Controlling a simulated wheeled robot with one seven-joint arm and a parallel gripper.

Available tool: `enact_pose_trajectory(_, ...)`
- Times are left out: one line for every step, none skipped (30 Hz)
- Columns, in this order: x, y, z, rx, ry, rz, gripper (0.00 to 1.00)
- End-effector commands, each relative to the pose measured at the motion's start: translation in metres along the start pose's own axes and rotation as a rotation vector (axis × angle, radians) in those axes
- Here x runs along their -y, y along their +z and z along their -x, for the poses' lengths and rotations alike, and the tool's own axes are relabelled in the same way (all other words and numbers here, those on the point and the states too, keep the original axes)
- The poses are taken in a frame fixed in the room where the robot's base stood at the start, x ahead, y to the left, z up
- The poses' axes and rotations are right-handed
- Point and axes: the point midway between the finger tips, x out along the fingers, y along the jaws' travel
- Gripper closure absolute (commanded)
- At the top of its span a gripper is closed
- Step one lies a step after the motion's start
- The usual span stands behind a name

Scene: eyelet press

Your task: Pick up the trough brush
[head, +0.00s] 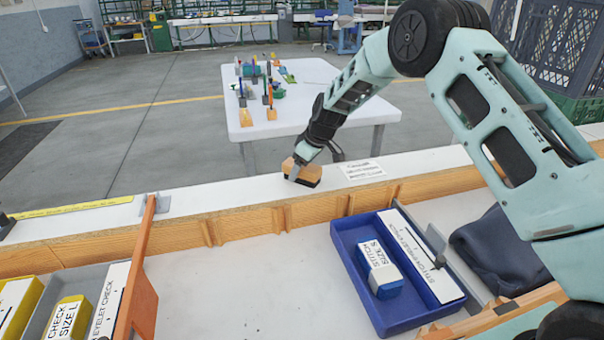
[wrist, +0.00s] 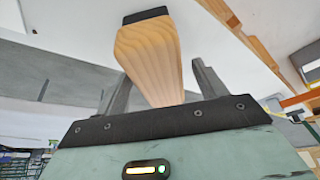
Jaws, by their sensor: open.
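The trough brush (head: 308,173), a wooden block with a dark underside, rests on the white ledge in the head view. My gripper (head: 299,168) is at the brush, coming down from the upper right. In the wrist view the brush's pale wooden body (wrist: 150,55) lies between the two grey fingers of my gripper (wrist: 161,78), with a dark end at the top. The fingers stand apart, with a gap visible on the right side. Whether either finger touches the wood is hard to tell.
A white label card (head: 362,170) lies on the ledge right of the brush. Below the ledge are a blue tray (head: 345,245) with a box and an orange divider (head: 141,290). A white table (head: 325,95) with several small items stands beyond.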

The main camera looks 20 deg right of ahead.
Motion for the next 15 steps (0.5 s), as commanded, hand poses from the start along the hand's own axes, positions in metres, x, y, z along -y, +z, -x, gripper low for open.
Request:
enact_pose_trajectory(-0.0001, 0.0006, -0.0013, 0.000, 0.000, 0.000, 0.29)
enact_pose_trajectory(-0.0001, 0.0007, -0.0017, 0.000, 0.000, -0.001, 0.29)
enact_pose_trajectory(0.0000, 0.0008, -0.0020, -0.001, 0.000, -0.001, 0.29)
enact_pose_trajectory(0.0000, 0.0009, -0.0022, -0.001, 0.000, -0.001, 0.29)
enact_pose_trajectory(0.0001, 0.0009, -0.0024, -0.001, 0.000, -0.001, 0.29)
enact_pose_trajectory(0.0001, 0.0009, -0.0024, -0.001, 0.000, -0.001, 0.29)
enact_pose_trajectory(0.0001, 0.0008, -0.0024, -0.001, 0.000, -0.001, 0.29)
enact_pose_trajectory(0.0001, 0.0008, -0.0023, 0.000, 0.000, 0.000, 0.29)
enact_pose_trajectory(0.0001, 0.0008, -0.0022, 0.000, 0.000, 0.000, 0.29)
enact_pose_trajectory(0.0001, 0.0008, -0.0021, 0.000, 0.000, 0.000, 0.29)
enact_pose_trajectory(0.0001, 0.0008, -0.0021, 0.000, 0.000, 0.000, 0.29)
enact_pose_trajectory(0.0001, 0.0008, -0.0021, 0.000, 0.000, 0.000, 0.29)
enact_pose_trajectory(0.0001, 0.0008, -0.0021, 0.000, 0.000, 0.000, 0.29)
enact_pose_trajectory(0.0001, 0.0008, -0.0021, 0.000, 0.000, 0.000, 0.37)
enact_pose_trajectory(0.0001, 0.0008, -0.0021, 0.000, 0.000, 0.000, 0.49)
